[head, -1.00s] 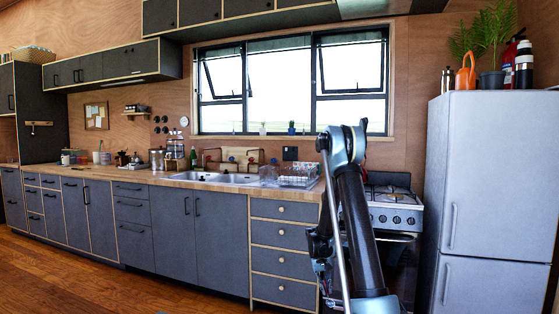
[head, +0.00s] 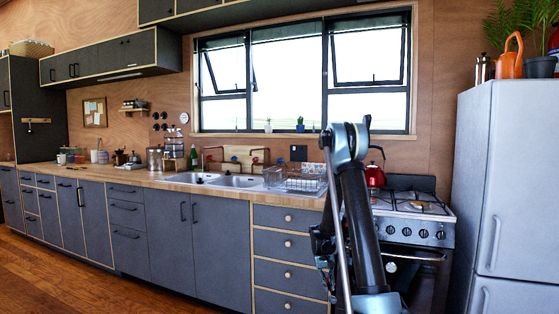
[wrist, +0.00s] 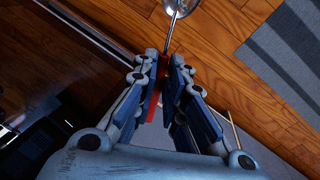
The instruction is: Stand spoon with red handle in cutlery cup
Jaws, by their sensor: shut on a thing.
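In the wrist view my gripper (wrist: 168,70) is shut on the red handle of the spoon (wrist: 163,68). The spoon's shiny metal bowl (wrist: 180,7) extends beyond the fingertips to the top edge of the view, over the wooden floor. In the head view my arm stands in front of the counter and stove, and the spoon cannot be made out there. I cannot identify the cutlery cup for sure among the small items on the counter.
A long wooden counter (head: 150,178) runs along the wall with a sink (head: 235,181) and a dish rack (head: 300,181). A stove (head: 415,225) with a red kettle (head: 375,176) and a fridge (head: 510,180) are on the right. Open wooden floor (head: 60,285) lies at lower left.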

